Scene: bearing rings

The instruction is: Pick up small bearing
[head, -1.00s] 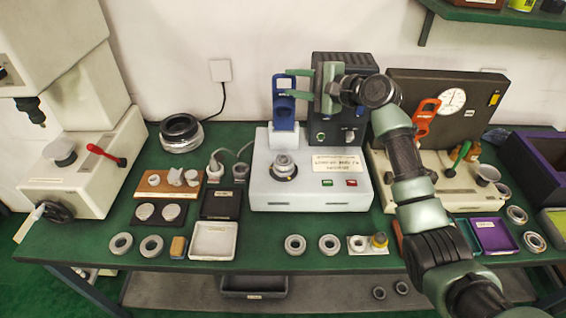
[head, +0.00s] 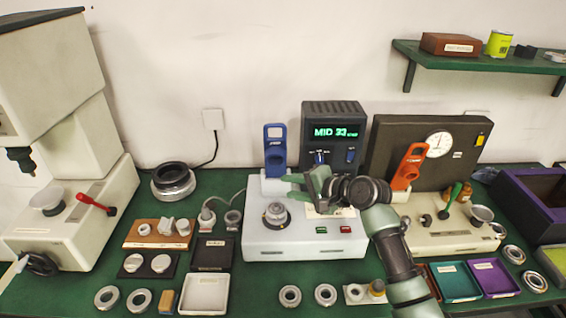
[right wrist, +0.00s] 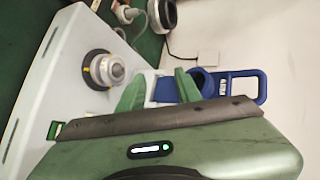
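A small metal bearing (head: 276,211) sits on the round dark seat on top of the white tester (head: 262,244). It also shows in the right wrist view (right wrist: 110,70), left of the fingers. My right gripper (head: 286,187) is beside and behind the bearing, in front of the blue handle (head: 275,150). Its two green fingers stand apart with nothing between them in the right wrist view (right wrist: 158,88). They are not touching the bearing. My left gripper is not in view.
Loose bearing rings (head: 290,295) lie along the front of the green bench. A black box with a lit display (head: 335,131) stands behind the tester. An orange handle (head: 409,164) and dial unit (head: 437,145) are at right. A white tray (head: 205,293) lies front left.

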